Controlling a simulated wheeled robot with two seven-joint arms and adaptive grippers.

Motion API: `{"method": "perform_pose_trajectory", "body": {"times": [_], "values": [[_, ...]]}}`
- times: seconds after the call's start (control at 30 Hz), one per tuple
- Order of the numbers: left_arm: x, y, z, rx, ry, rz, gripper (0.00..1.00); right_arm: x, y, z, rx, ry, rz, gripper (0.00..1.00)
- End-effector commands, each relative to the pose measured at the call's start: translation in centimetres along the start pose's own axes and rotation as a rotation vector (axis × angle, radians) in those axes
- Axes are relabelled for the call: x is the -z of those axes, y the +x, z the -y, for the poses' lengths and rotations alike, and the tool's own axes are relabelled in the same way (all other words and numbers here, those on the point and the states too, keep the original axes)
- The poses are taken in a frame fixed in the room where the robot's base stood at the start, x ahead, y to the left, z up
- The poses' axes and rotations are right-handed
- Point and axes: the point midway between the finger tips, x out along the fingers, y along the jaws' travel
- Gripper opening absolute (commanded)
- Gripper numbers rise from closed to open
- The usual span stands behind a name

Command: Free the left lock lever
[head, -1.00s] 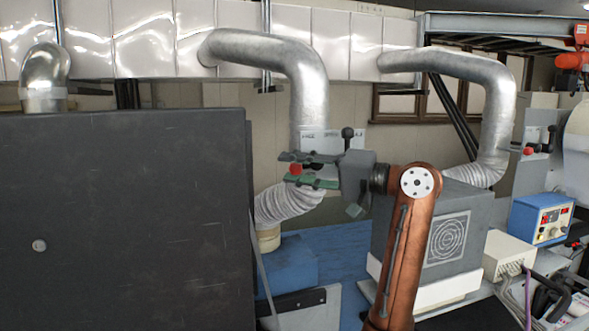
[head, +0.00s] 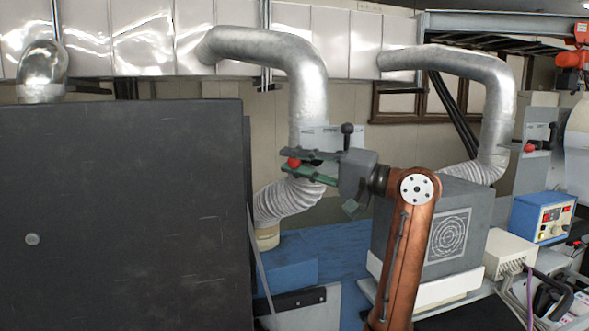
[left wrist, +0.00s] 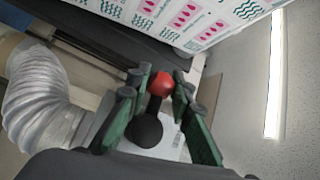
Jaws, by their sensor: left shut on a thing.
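The lock lever's red ball knob (head: 293,163) shows left of centre in the head view. My left gripper (head: 296,164), with green-padded fingers, has its fingertips on either side of this knob and is shut on it. In the left wrist view the red knob (left wrist: 161,84) sits between the fingertips, and a black ball (left wrist: 146,129) shows nearer the camera. A black knob (head: 347,129) stands upright just above my gripper body in the head view. The lever's shaft and mount are mostly hidden by the fingers. My right gripper is not in view.
A large dark panel (head: 120,210) fills the left foreground. A silver duct hose (head: 297,75) runs down behind my left gripper. A grey box with a ring pattern (head: 449,236) stands behind my forearm. A similar red knob (head: 529,148) shows at the far right.

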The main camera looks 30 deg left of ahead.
Motion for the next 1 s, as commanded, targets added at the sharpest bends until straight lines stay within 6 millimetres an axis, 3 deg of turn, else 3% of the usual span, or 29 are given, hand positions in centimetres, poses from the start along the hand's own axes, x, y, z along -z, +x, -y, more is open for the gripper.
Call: {"method": "perform_pose_trajectory", "body": {"times": [1.0], "values": [[2.2, -0.9, 3.3, 0.592, 0.635, -0.251, 0.0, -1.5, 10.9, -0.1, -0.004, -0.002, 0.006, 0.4]]}}
